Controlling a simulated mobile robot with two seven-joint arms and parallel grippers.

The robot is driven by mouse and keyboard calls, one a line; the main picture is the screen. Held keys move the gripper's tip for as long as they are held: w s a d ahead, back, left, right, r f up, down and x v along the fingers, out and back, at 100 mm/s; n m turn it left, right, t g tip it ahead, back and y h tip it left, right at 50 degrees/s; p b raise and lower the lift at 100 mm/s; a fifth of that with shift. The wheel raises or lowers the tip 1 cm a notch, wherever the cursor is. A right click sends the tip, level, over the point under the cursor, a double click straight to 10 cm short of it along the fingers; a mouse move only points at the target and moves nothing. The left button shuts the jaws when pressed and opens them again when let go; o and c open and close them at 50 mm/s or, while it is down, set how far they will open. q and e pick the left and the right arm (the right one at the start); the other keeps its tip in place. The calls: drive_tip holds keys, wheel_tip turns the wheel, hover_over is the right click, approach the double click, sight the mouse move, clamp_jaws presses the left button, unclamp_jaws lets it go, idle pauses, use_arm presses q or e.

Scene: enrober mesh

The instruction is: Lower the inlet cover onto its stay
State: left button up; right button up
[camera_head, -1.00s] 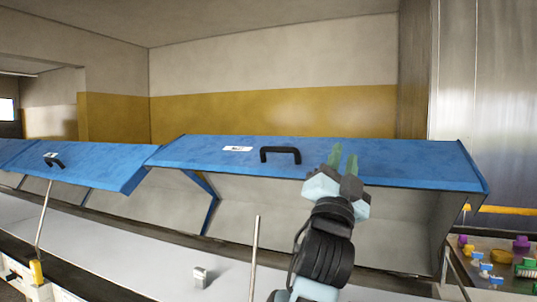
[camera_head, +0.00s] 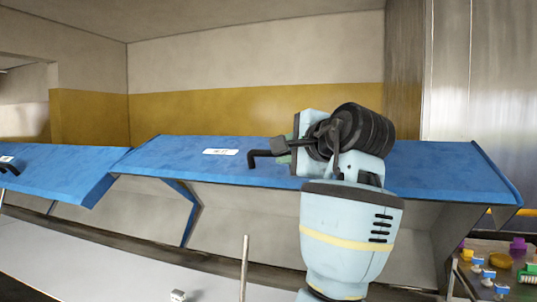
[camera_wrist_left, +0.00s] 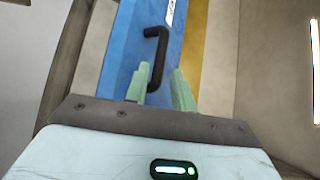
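The large blue cover (camera_head: 400,180) stands raised over the open pale tunnel interior, with a white label and a black bar handle (camera_head: 262,157) on its face. My left gripper (camera_head: 287,146) is at the right end of the handle, pointing left along the cover. In the left wrist view its green fingers (camera_wrist_left: 160,88) are apart, with the near end of the black handle (camera_wrist_left: 157,48) showing between them; contact cannot be told. A thin upright metal rod (camera_head: 244,268) stands in front of the tunnel, its top below the cover's edge; whether it is the stay is unclear. My right gripper is out of view.
A second raised blue cover (camera_head: 60,172) adjoins on the left. A pale belt surface (camera_head: 90,262) runs along the front, with a small metal block (camera_head: 178,295) at the bottom. Coloured small objects lie on a table at right. A metal panel (camera_head: 480,110) stands behind it.

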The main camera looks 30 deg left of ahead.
sight(269, 154)
use_arm(q)
drive_tip(key=shift+a, duration=0.15)
drive_tip(key=shift+x, duration=3.75)
drive_tip(key=shift+c, duration=0.2)
clamp_jaws()
